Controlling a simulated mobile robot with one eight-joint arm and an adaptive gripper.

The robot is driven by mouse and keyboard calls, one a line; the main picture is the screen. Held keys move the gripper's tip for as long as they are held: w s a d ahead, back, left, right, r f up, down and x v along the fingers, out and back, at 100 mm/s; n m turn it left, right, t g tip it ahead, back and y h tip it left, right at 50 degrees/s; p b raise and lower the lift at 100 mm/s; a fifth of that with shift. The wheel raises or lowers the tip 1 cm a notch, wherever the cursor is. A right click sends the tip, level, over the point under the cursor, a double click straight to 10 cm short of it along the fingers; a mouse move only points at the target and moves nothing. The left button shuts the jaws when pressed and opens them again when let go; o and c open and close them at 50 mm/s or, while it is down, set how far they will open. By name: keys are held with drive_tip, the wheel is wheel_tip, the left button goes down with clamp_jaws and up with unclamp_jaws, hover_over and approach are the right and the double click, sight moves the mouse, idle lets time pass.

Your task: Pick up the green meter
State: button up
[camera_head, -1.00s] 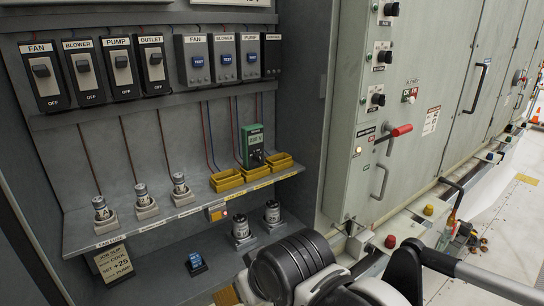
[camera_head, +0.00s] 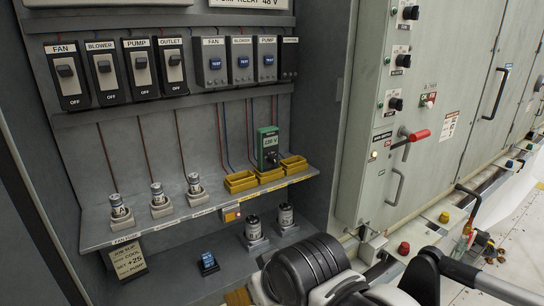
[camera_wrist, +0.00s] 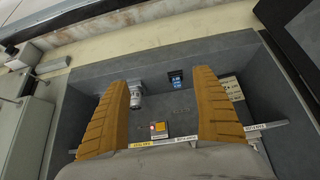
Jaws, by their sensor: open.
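The meter is not visible in the wrist view. My gripper (camera_wrist: 162,80) shows in the wrist view as two orange-brown ribbed fingers spread wide apart with nothing between them. The fingers point towards the cabinet's lower part, over the shelf edge, and are apart from the meter. In the head view most of my gripper is hidden behind my arm.
Two more cylinders (camera_head: 285,214) and a small blue display (camera_head: 208,263) are below. A red-handled switch (camera_head: 417,136) projects from the right panel.

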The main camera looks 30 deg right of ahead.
drive_tip(key=shift+o, duration=0.3)
drive_tip(key=m+t+p, duration=0.6)
drive_tip(key=m+p, duration=1)
drive_tip(key=m, duration=1.9)
approach(271, 140)
drive_tip(key=shift+m, duration=0.3)
drive_tip(key=x, duration=0.6)
drive_tip(key=shift+w+a+b, duration=0.1)
drive_tip(key=shift+a+b, duration=0.15)
drive_tip(key=shift+b, duration=0.15)
drive_tip(key=b+x, duration=0.1)
drive_tip(key=x, duration=0.4)
drive_tip(key=shift+w+d+f, duration=0.15)
drive_tip(key=shift+w+f, duration=0.05)
drive_tip(key=shift+s, duration=0.1)
drive_tip(key=c, duration=1.5)
